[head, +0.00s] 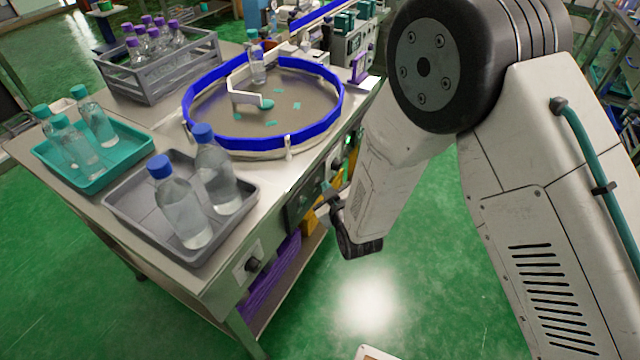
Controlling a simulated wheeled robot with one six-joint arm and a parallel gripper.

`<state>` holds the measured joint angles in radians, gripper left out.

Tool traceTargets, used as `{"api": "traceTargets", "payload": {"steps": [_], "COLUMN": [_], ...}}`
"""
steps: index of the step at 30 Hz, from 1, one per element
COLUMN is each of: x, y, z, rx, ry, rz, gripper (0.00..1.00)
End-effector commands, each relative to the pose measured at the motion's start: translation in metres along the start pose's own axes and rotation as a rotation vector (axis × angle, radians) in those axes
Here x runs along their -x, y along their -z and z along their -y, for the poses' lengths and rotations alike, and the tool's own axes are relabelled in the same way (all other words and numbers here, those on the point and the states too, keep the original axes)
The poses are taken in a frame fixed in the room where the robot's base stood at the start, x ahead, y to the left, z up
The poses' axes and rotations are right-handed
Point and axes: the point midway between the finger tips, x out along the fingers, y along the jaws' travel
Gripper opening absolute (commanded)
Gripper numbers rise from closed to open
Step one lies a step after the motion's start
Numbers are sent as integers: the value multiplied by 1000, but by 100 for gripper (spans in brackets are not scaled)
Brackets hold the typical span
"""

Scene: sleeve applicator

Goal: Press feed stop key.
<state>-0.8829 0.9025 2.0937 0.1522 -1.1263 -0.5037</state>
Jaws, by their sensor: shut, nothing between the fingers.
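The machine table (40,155) carries a dark control panel (301,207) on its front side, below the blue-rimmed round feed table (225,141). My gripper (329,203) is at the front side of the table, beside this panel, and looks shut and empty. My arm comes down from the upper right and covers part of the table's front. A small green light (347,140) shows farther along that side. I cannot make out the feed stop key; the panel is seen at a steep angle. Whether my gripper touches the panel cannot be told.
A grey tray (125,213) with two blue-capped bottles, a teal tray (50,160) with several bottles and a grey crate (160,82) of purple-capped bottles stand on the table. A dark knob (254,264) sticks out near the front corner.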

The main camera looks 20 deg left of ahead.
Motion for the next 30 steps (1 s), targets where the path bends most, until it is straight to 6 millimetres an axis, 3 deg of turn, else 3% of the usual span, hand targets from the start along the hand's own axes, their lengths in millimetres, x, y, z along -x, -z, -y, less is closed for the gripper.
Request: {"api": "traceTargets", "payload": {"steps": [30], "x": [10], "y": [-7], "z": [-8], "rx": [0], "ry": [0], "rz": [-1], "gripper": [0]}}
